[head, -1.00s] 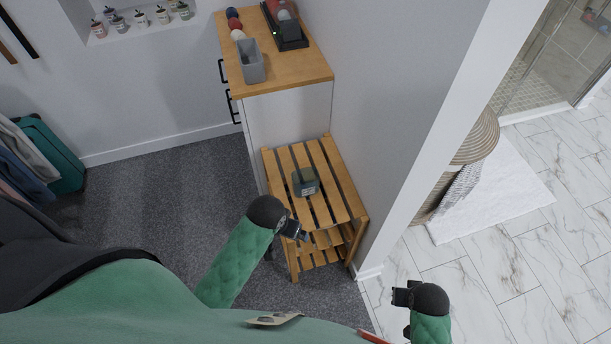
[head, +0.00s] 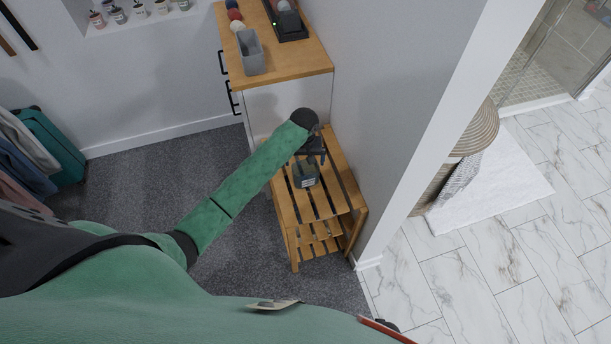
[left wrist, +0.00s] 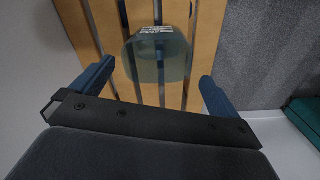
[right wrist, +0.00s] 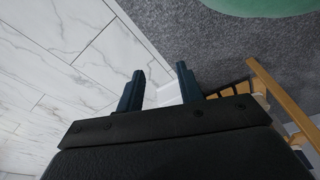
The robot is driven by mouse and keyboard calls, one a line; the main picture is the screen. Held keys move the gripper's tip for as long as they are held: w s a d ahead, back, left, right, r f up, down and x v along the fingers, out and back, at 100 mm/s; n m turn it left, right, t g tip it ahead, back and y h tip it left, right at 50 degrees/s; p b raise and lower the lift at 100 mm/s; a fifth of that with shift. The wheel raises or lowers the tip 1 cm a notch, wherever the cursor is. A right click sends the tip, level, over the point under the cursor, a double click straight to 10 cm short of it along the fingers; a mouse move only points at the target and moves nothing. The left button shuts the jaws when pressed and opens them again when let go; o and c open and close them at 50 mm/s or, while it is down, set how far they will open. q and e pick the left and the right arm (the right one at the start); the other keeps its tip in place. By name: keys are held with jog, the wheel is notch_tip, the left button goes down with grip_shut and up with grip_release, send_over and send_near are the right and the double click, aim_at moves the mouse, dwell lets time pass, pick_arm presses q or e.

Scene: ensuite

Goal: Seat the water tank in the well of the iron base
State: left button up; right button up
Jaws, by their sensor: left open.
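The water tank (head: 306,173), a small translucent grey-green block with a printed label, sits on the top slats of a low wooden rack. It also shows in the left wrist view (left wrist: 158,60). My left gripper (head: 313,158) is open just above and behind the tank, its fingers spread on either side of it in the left wrist view and not visibly touching it. The dark iron base (head: 291,33) stands on the cabinet top, partly cut off by the upper edge; its well is not clear. My right gripper (right wrist: 160,76) is open and empty, low beside the rack.
The slatted rack (head: 322,206) stands against the cabinet (head: 290,105) and the wall on its right. Carpet lies left, marble tiles right.

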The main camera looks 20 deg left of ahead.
aim_at(306, 171)
pick_arm(q)
jog(key=shift+w+a+f+p, duration=0.15)
jog(key=shift+f+p, duration=0.1)
jog(key=shift+f, duration=0.4)
jog(key=shift+w+d+f+p, duration=0.1)
jog(key=shift+w+f+p, duration=0.1)
jog(key=shift+f, duration=0.45)
jog(key=shift+s+f+p, duration=0.1)
jog(key=shift+f+p, duration=0.35)
jog(key=shift+f, duration=0.05)
notch_tip(306, 171, down, 3)
jog(key=shift+r+p, duration=0.1)
jog(key=shift+p, duration=0.5)
jog(key=shift+f, duration=0.65)
pick_arm(e)
jog(key=s+d+f, duration=0.2)
jog(key=s+f, duration=0.2)
jog(key=f, duration=0.1)
jog(key=shift+s+d, duration=0.3)
jog(key=shift+s, duration=0.05)
pick_arm(q)
jog(key=shift+c, duration=0.2)
pick_arm(e)
jog(key=shift+f, duration=0.1)
pick_arm(q)
jog(key=c, duration=0.9)
jog(key=shift+o, duration=0.2)
pick_arm(e)
jog(key=shift+w+d, duration=0.1)
